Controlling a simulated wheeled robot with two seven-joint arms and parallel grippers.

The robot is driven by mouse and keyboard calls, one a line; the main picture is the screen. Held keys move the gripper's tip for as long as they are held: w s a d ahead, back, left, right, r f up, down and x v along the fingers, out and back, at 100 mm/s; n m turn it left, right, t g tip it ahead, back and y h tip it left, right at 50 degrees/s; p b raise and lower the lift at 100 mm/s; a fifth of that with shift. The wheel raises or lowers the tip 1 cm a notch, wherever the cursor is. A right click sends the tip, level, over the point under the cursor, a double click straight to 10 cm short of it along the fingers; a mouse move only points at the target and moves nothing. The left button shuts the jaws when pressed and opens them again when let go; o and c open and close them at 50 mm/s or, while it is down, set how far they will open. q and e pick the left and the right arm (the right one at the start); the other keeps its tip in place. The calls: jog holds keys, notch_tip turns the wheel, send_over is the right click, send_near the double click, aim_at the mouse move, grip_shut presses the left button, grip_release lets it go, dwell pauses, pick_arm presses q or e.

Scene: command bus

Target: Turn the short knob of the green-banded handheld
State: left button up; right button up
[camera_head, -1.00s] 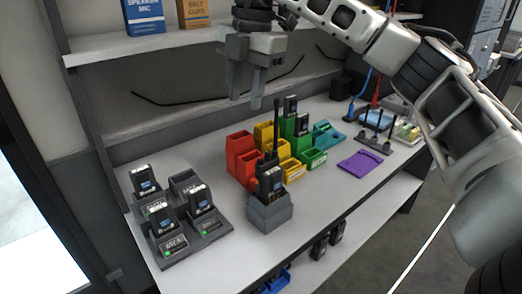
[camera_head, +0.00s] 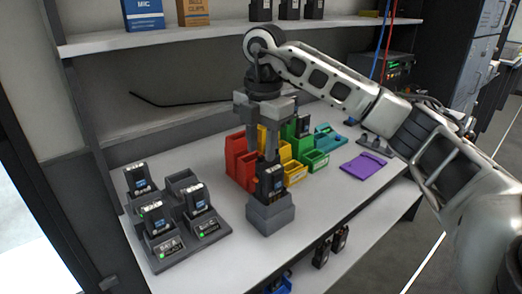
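A dark handheld radio (camera_head: 270,184) stands upright in a grey holder block (camera_head: 272,213) on the bench. No green band can be made out on it at this size. My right gripper (camera_head: 262,152) points straight down at the top of this radio. Its two fingers look apart, with a narrow gap between them. The fingers hide the radio's knobs and most of its antenna, and I cannot tell whether they touch it. My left gripper is out of view.
A grey charger dock (camera_head: 198,232) with several dark battery packs stands to the left. A purple mat (camera_head: 365,166) lies further right. A shelf (camera_head: 200,36) runs above.

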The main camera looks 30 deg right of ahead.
jog(key=shift+f, duration=0.5)
grip_shut()
jog(key=shift+r+m, duration=0.1)
jog(key=shift+m, duration=0.2)
jog(key=shift+m+p, duration=0.5)
jog(key=shift+m, duration=0.3)
jog(key=shift+m+p, duration=0.35)
jog(key=shift+m, duration=0.65)
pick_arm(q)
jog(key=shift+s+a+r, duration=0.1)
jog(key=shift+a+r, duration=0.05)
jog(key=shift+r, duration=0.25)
pick_arm(e)
jog(key=shift+m, duration=0.8)
